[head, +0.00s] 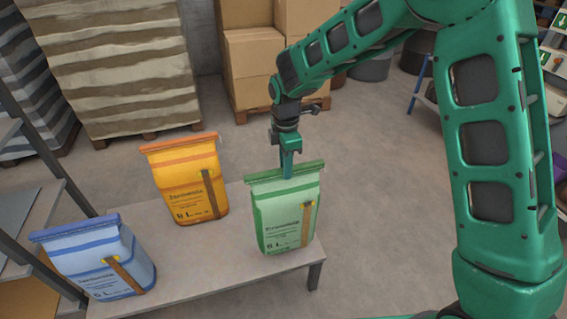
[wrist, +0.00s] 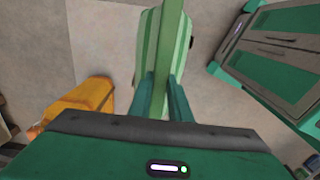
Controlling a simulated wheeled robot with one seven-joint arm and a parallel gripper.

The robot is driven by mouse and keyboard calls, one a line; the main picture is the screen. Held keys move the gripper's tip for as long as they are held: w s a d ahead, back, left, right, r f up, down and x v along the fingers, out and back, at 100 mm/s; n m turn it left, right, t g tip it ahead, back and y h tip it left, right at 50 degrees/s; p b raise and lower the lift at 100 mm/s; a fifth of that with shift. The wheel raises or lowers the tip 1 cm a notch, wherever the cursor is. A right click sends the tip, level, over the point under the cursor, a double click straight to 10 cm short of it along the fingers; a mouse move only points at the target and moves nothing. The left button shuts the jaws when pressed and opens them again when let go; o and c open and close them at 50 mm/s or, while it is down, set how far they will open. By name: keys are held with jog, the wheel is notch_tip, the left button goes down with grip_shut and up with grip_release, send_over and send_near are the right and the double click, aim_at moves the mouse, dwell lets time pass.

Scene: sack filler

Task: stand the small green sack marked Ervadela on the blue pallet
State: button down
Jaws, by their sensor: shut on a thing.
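The green sack (head: 285,222) stands upright at the right end of a low grey bench, its dark label too small to read surely. A brown strap runs down its front. My gripper (head: 287,170) points down from above and is shut on the middle of its top hem. In the wrist view the sack (wrist: 150,45) hangs between the two green fingers (wrist: 160,98), its hem running lengthwise. I cannot tell whether the sack's base touches the bench or is just above it. No blue pallet shows in either view.
An orange sack (head: 190,185) and a blue sack (head: 97,262) stand on the bench (head: 215,262) to the left. Cartons (head: 252,70) on a wooden pallet and wrapped stacks (head: 120,70) stand behind. A shelf frame is at far left. Floor right of the bench is clear.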

jog(key=s+d, duration=0.3)
jog(key=s, duration=1)
jog(key=s+d, duration=0.4)
jog(key=s, duration=1)
jog(key=shift+d, duration=0.25)
jog(key=shift+w, duration=0.15)
